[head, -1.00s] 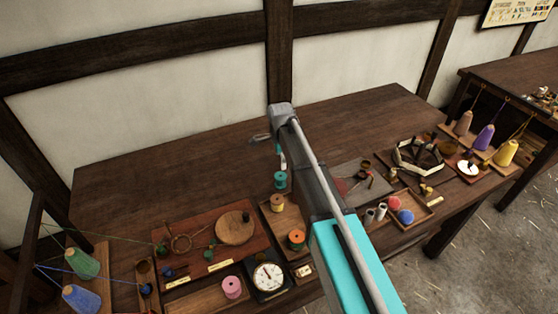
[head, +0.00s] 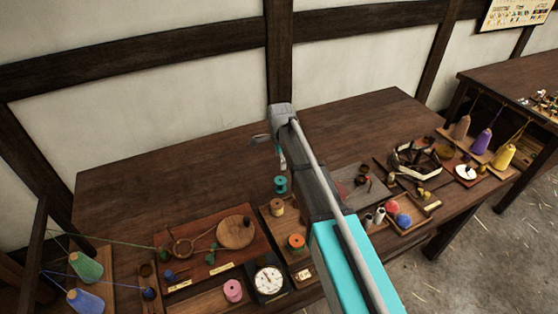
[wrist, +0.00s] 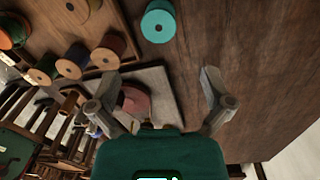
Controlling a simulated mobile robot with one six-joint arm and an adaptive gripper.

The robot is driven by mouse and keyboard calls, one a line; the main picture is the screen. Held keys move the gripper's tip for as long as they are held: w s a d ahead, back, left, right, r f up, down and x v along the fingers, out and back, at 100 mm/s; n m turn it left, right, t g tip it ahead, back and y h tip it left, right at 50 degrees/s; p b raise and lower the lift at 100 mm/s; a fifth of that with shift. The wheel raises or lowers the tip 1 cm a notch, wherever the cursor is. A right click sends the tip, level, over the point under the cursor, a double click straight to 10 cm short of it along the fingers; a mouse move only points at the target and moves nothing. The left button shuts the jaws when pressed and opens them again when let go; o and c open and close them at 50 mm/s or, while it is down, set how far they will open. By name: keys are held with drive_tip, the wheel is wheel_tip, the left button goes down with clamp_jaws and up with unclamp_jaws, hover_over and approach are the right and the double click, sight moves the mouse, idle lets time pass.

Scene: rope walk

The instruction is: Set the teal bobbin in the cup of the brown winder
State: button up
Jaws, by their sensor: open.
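The teal bobbin (head: 281,185) stands upright on the bare table, just behind a small wooden tray. It shows from above in the wrist view (wrist: 158,22), beyond my fingertips. My gripper (head: 273,150) hangs above and a little behind the bobbin, apart from it. In the wrist view my gripper (wrist: 160,80) is open, with nothing between its fingers. A reddish-brown board (head: 225,268) at the left carries a ring-like part and a round wooden disc (head: 236,232). A dark frame-like winder (head: 415,160) stands at the right. I cannot tell which is the brown winder, or make out its cup.
Tan and orange bobbins (head: 277,207) sit on the wooden tray beside the teal one. A dial gauge (head: 268,281) and a pink bobbin (head: 233,290) are in front. Thread cones (head: 85,266) stand at the left. The table's back half is clear.

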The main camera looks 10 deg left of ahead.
drive_tip(key=shift+s+d, duration=0.2)
drive_tip(key=shift+d, duration=0.3)
drive_tip(key=s+d+n, duration=0.7)
drive_tip(key=s+d, duration=0.2)
drive_tip(key=d, duration=0.5)
drive_tip(key=s+d+n, duration=0.6)
drive_tip(key=s+d, duration=0.4)
drive_tip(key=d, duration=0.3)
drive_tip(key=shift+d+n+t, duration=0.3)
drive_tip(key=shift+d+n, duration=0.05)
drive_tip(key=shift+n, duration=0.05)
